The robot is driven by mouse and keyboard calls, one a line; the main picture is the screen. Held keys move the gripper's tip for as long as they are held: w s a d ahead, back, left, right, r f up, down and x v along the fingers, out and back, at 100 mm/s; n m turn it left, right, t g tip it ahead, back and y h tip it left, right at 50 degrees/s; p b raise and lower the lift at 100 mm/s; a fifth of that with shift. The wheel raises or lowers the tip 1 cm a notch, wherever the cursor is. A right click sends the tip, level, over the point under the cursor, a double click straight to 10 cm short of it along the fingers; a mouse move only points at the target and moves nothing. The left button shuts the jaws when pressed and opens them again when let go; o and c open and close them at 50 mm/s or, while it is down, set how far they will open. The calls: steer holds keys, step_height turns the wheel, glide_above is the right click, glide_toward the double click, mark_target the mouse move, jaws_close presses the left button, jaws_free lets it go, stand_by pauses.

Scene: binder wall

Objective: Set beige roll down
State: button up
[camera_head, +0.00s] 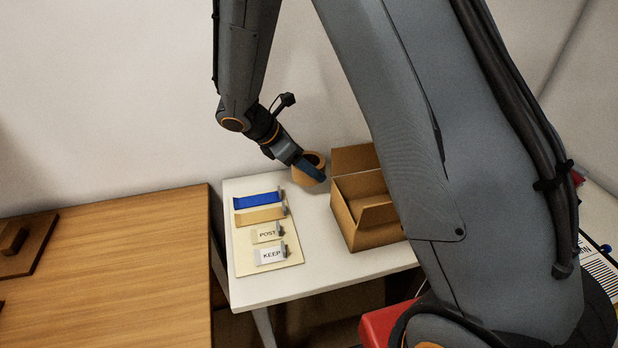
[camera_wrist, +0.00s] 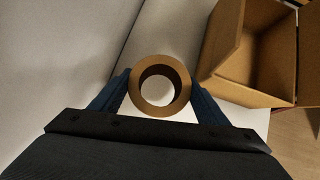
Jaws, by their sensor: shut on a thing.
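The beige roll (camera_head: 299,173) is a tan ring at the back of the white table, left of an open cardboard box. My gripper (camera_head: 312,168) is shut on it. In the wrist view the roll (camera_wrist: 160,63) sits between the two blue fingers of my gripper (camera_wrist: 160,90), its round hole facing the camera. A pale surface shows through the hole. I cannot tell whether the roll touches the table top or hangs just above it.
The open cardboard box (camera_head: 350,213) stands close to the right of the roll. A board (camera_head: 243,262) with blue and beige strips and POST and KEEP labels lies at the front left. White table (camera_head: 320,262) shows bare in front. A wooden table (camera_head: 130,280) stands left, across a gap.

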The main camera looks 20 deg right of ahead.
steer(key=shift+f+p, duration=0.35)
steer(key=shift+f, duration=2.4)
steer(key=shift+f, duration=0.15)
steer(key=o, duration=1.2)
